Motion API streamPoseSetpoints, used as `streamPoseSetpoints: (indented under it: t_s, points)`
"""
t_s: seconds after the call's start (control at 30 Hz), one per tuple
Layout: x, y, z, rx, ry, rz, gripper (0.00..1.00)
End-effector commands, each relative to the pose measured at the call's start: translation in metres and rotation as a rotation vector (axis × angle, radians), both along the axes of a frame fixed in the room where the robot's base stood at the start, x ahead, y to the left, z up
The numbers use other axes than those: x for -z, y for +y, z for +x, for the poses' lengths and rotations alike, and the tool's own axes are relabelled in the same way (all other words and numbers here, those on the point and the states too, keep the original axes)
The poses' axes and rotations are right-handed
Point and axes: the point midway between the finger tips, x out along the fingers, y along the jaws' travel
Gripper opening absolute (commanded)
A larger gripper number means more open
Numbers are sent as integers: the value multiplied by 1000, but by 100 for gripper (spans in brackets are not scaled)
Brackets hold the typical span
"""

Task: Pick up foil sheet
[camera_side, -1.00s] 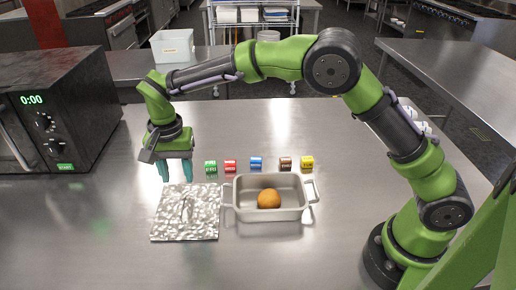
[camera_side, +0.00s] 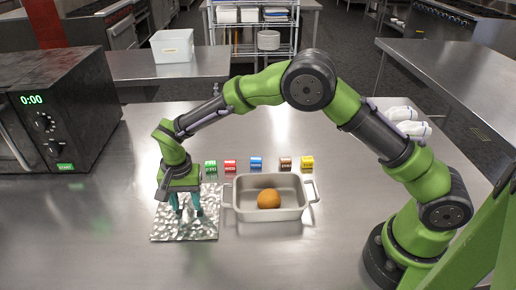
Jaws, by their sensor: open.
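The foil sheet (camera_side: 208,230) is a crinkled silver square lying on the steel table, left of the metal pan. It has a raised ridge near its middle, now mostly hidden by my fingers. My gripper (camera_side: 188,212) points down over the foil sheet, with its two teal fingers apart. The fingertips are at or just above the foil around the ridge. I cannot tell whether they touch it.
A metal pan (camera_side: 230,207) with two handles holds an orange-brown round item (camera_side: 269,198). Several small coloured labelled blocks (camera_side: 256,163) stand in a row behind it. A black microwave (camera_side: 60,110) stands at the left. The table's front left is clear.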

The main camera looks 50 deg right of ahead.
Motion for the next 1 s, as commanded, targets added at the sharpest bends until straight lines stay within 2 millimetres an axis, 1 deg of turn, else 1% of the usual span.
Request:
streamPoseSetpoints:
  t_s: [0.07, 0.3, 0.37, 0.63, 0.73, 0.87, 1.0]
  points:
    - [0, 0, 0, 0, 0, 0, 45]
    - [0, 0, 0, 0, 0, 0, 8]
    - [0, 0, 0, 0, 0, 0, 0]
    - [-1, 0, 0, 0, -1, -1, 0]
    - [-6, 0, 1, 0, -3, 0, 0]
    - [-26, 0, 1, 0, -5, 1, 0]
    - [-56, 0, 1, 1, -6, 1, 0]
